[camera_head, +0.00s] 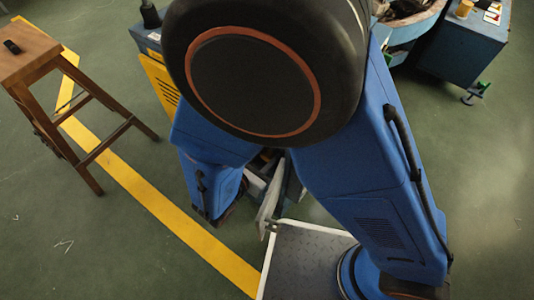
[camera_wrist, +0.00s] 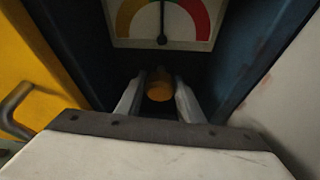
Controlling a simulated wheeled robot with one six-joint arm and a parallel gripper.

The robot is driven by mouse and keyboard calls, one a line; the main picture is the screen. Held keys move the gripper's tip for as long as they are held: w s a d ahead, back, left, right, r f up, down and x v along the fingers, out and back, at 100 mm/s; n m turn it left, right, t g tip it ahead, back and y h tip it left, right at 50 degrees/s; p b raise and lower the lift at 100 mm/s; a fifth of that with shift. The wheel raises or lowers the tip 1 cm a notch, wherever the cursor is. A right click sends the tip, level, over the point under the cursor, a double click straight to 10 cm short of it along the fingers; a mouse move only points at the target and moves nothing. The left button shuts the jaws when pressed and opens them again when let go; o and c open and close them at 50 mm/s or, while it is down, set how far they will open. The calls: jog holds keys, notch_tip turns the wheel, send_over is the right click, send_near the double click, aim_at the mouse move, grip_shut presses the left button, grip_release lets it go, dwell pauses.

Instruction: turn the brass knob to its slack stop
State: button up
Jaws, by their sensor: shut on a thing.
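The brass knob (camera_wrist: 159,91) shows in the wrist view as a small round orange-brown disc, low on a dark recessed panel. My gripper (camera_wrist: 160,98) has one pale finger on each side of the knob and is shut on it. In the head view my own arm hides the knob and the gripper.
A yellow panel with a grey handle (camera_wrist: 14,108) is at the left in the wrist view. Blue walls flank the recess. In the head view a wooden stool (camera_head: 25,55) stands at left, beside a yellow floor line (camera_head: 150,197). A blue cabinet (camera_head: 462,45) is at upper right.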

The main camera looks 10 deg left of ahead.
jog(key=shift+a, duration=0.1)
jog(key=n+g+h, duration=0.1)
jog(key=n+h, duration=0.1)
jog(key=n, duration=0.1)
jog(key=shift+a+n+h, duration=0.1)
jog(key=shift+n+h, duration=0.7)
jog(key=shift+n, duration=0.4)
jog(key=n+h, duration=0.1)
jog(key=n, duration=0.1)
jog(key=shift+n+h, duration=0.3)
jog(key=n+h, duration=0.1)
jog(key=n, duration=0.1)
jog(key=shift+f+n+h, duration=0.1)
jog(key=shift+n+h, duration=0.2)
jog(key=shift+n, duration=0.1)
jog(key=n+h, duration=0.1)
jog(key=n, duration=0.2)
jog(key=n+t, duration=0.1)
jog(key=n, duration=0.1)
jog(key=shift+n+h, duration=0.4)
jog(key=n+t, duration=0.1)
jog(key=n, duration=0.2)
jog(key=n+t, duration=0.2)
jog(key=n, duration=0.1)
jog(key=shift+n, duration=0.3)
jog(key=shift+t, duration=0.3)
